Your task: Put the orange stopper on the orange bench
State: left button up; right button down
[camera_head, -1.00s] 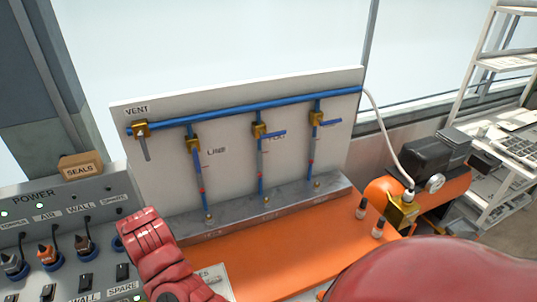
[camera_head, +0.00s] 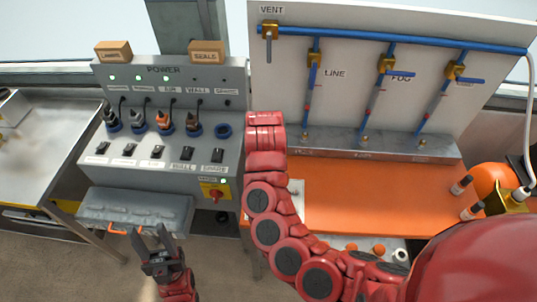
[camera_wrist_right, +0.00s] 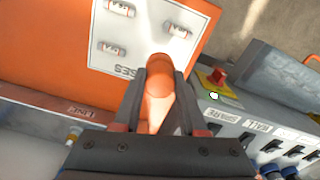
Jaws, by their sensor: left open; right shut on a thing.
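The orange stopper (camera_wrist_right: 158,75) is in the right wrist view, with a rounded end showing between two dark fingers. My right gripper (camera_wrist_right: 160,82) is shut on it, over the edge of the white fuse card and beside the power panel. I cannot tell its height. The orange bench (camera_head: 400,205) spreads below the white pipe board; it also fills the upper left of the right wrist view (camera_wrist_right: 45,45). In the head view my right arm hides the right gripper and stopper. My left gripper (camera_head: 162,238) is open and empty, in front of the grey case.
The power panel (camera_head: 170,85) with plugs and switches stands left of the bench. A grey case (camera_head: 135,208) sits below it. The fuse card (camera_wrist_right: 125,62) holds several fuses. Two small bottles (camera_head: 461,184) stand at the bench's right. The bench's middle is clear.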

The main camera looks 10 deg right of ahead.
jog(key=w+f, duration=0.1)
jog(key=w, duration=0.2)
jog(key=w+d+f, duration=0.1)
jog(key=w+f, duration=0.1)
jog(key=w, duration=0.2)
jog(key=w+d+f+b, duration=0.1)
jog(key=w, duration=0.3)
jog(key=shift+w+d+f, duration=0.1)
jog(key=shift+w+f, duration=0.05)
jog(key=shift+f, duration=0.25)
jog(key=shift+f, duration=0.1)
jog(key=shift+c, duration=2.3)
grip_release()
